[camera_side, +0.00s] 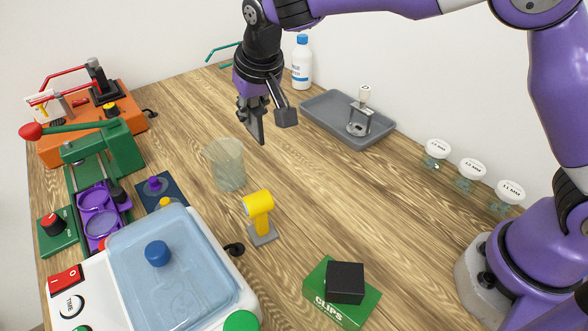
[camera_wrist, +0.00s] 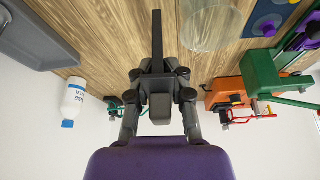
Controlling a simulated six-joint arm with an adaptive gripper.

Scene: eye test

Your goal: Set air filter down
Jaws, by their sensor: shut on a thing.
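My gripper (camera_side: 264,112) hangs above the wooden table at the back middle in the side view. It is shut on a thin dark piece, which I take to be the air filter (camera_side: 256,130). The piece points down and is clear of the table. In the wrist view the air filter (camera_wrist: 157,38) is seen nearly edge-on as a narrow dark strip reaching out from between the fingers of my gripper (camera_wrist: 158,76). Its broad face is not clear there.
A clear cup (camera_side: 227,165) stands below and left of my gripper. A grey tray (camera_side: 318,119) with a metal stamp-like tool (camera_side: 359,122) lies to the right. A yellow scanner-like tool (camera_side: 260,215) and a green clips box (camera_side: 325,307) stand nearer. Bare wood (camera_side: 325,195) lies between them.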

